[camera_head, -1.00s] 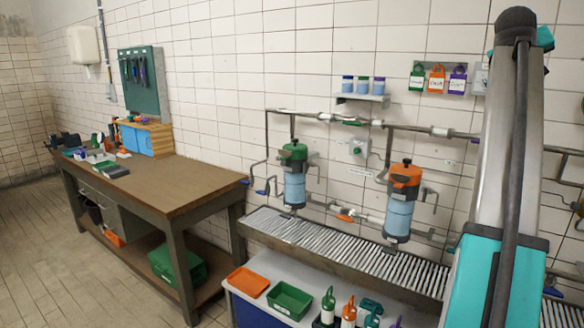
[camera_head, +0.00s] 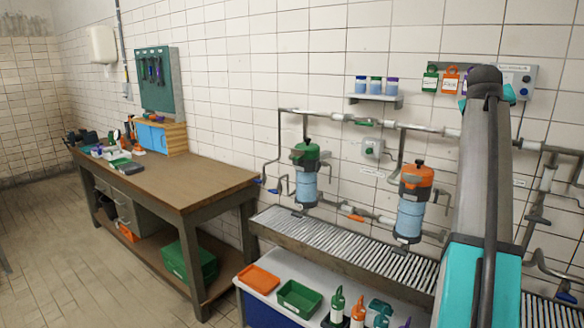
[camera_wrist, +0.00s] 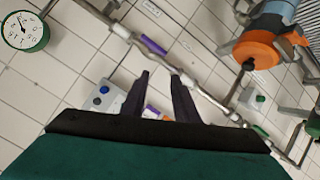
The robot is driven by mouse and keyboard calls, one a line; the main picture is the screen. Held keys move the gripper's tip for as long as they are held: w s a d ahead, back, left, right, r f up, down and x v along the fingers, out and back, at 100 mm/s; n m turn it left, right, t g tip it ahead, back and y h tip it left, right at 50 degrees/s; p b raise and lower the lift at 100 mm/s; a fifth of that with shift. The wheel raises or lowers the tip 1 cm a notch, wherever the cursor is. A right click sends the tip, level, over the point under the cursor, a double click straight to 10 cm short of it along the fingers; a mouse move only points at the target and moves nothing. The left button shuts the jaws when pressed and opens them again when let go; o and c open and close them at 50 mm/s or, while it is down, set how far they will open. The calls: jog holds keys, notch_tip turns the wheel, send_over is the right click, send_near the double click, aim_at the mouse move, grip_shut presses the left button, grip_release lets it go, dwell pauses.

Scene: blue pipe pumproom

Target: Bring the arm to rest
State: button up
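My gripper (camera_wrist: 160,76) shows in the wrist view with two dark fingers spread apart. Nothing is held between them; the tiled wall and pipework show behind. In the head view my arm stands upright at the right side, and the gripper itself is not seen there.
A filter with an orange cap (camera_head: 416,190) and one with a green cap (camera_head: 305,165) hang on wall pipes above a grated trough (camera_head: 330,248). The orange cap also shows in the wrist view (camera_wrist: 258,48). A wooden workbench (camera_head: 180,184) stands left; floor at far left is clear.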

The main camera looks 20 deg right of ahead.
jog(key=w+a+f+n+y, duration=0.15)
jog(key=w+a+f, duration=0.25)
jog(key=a+f, duration=0.5)
jog(key=w+a+f+y, duration=0.2)
jog(key=w+a+f, duration=0.25)
jog(key=f, duration=0.85)
jog(key=w+a+f+n+y, duration=0.1)
jog(key=w+a+f+y, duration=0.1)
jog(key=w+a+f, duration=0.6)
jog(key=s+a+f+n+g+y, duration=0.1)
jog(key=s+a+f+y, duration=0.15)
jog(key=a+f, duration=1.05)
jog(key=s+a+f+n+g+y, duration=0.15)
jog(key=s+a+f, duration=0.25)
jog(key=a+f, duration=0.95)
jog(key=s+a+f+g+y, duration=0.1)
jog(key=s+a+f+g, duration=0.3)
jog(key=s+a+f, duration=1.35)
jog(key=s+d+f+g, duration=0.1)
jog(key=s+f+g, duration=0.1)
jog(key=s+f, duration=0.8)
jog(key=s+d+f+n+g, duration=0.1)
jog(key=s+f+g, duration=0.2)
jog(key=s+f, duration=0.6)
jog(key=s, duration=0.6)
jog(key=shift+f+g, duration=0.35)
jog(key=shift+f, duration=0.05)
